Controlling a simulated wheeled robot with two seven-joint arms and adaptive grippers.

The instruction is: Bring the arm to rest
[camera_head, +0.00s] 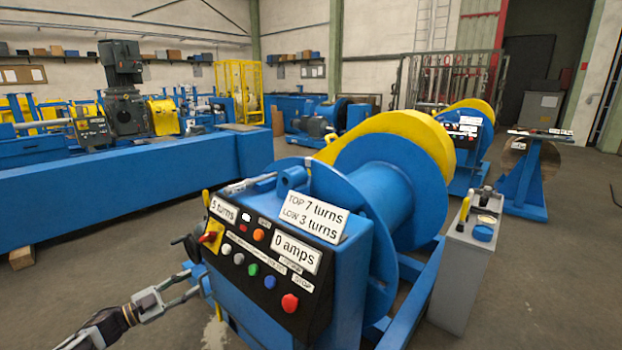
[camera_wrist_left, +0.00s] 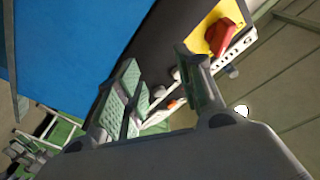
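My left gripper (camera_head: 190,283) comes in from the lower left in the head view. Its fingers point at the left side of a blue control box (camera_head: 340,265). In the left wrist view, the fingers of the left gripper (camera_wrist_left: 160,88) stand apart with nothing held between them. A red rotary switch on a yellow plate (camera_wrist_left: 224,36) is just beyond the right finger; it also shows on the box's black panel in the head view (camera_head: 210,236). I cannot tell whether a finger touches the box. My right gripper is not in view.
The panel has coloured buttons, a red button (camera_head: 289,303) and a "0 amps" sign (camera_head: 296,254). Behind it stands a blue drum (camera_head: 385,205). A grey pedestal (camera_head: 463,270) stands to the right. A long blue machine bed (camera_head: 120,190) runs at left. Floor between is clear.

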